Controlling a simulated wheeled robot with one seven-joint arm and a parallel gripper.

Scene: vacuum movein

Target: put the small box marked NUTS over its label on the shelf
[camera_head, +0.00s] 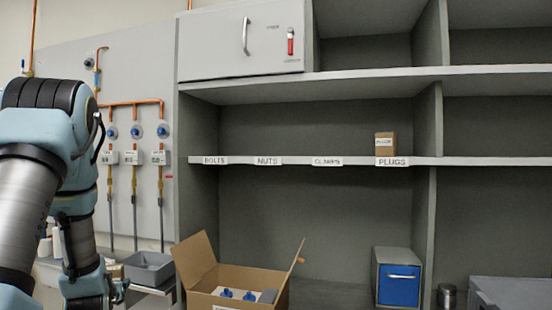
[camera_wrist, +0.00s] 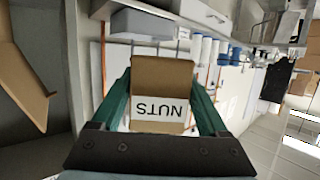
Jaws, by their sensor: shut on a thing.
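The small brown NUTS box (camera_wrist: 162,76) is between the two fingers of my gripper (camera_wrist: 160,100) in the wrist view, its white NUTS label upside down there. My gripper is shut on it. In the head view my arm hangs at the left, with its lower end at the bottom edge; the held box cannot be made out there. The NUTS shelf label (camera_head: 268,161) is on the front edge of the shelf (camera_head: 300,160), second from the left. The shelf above that label is bare.
A small box (camera_head: 386,145) stands over the PLUGS label (camera_head: 392,162). The BOLTS (camera_head: 215,160) and CLAMPS (camera_head: 327,161) places are clear. Below are an open cardboard box (camera_head: 197,262) with raised flaps, a blue-fronted drawer unit (camera_head: 399,284) and a grey bin (camera_head: 150,270).

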